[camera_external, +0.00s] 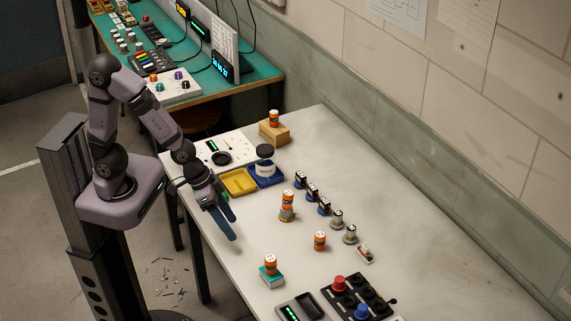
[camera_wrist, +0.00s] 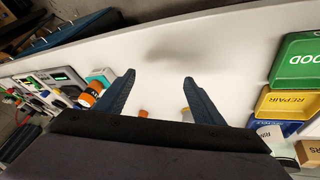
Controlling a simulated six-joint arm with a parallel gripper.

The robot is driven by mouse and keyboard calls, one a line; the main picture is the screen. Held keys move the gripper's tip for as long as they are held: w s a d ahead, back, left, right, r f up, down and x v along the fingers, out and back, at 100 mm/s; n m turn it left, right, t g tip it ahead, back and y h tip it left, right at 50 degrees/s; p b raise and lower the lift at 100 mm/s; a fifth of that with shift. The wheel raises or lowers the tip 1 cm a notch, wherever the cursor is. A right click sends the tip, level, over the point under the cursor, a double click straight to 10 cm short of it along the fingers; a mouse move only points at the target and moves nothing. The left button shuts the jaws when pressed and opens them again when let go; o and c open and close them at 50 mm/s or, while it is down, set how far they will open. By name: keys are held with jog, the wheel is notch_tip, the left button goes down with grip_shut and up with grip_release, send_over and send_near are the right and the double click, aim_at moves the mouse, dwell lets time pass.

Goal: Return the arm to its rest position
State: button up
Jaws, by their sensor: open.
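My gripper (camera_external: 233,230) is at the end of my arm, which reaches from its stand over the left part of the white table (camera_external: 400,262). Its blue fingers are spread apart, with nothing between them. They point down and to the right, above a bare patch of table. In the wrist view the open fingers (camera_wrist: 159,78) show the white tabletop and a soft shadow beyond them. The height of the fingertips above the table is hard to tell.
A yellow tray (camera_external: 238,182) and a blue tray (camera_external: 277,178) with a white jar (camera_external: 264,167) lie behind my gripper. A green tray (camera_wrist: 297,62) shows in the wrist view. Orange-and-white cylinders (camera_external: 287,200) stand rightward; one tops a teal block (camera_external: 271,280).

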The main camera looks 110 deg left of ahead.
jog(key=s+d+m+g+b, duration=0.1)
jog(key=s+m+g, duration=0.3)
jog(key=s, duration=0.9)
jog(key=shift+d+f+m+g, duration=0.3)
jog(key=shift+d+f+g, duration=0.2)
jog(key=shift+g, duration=0.2)
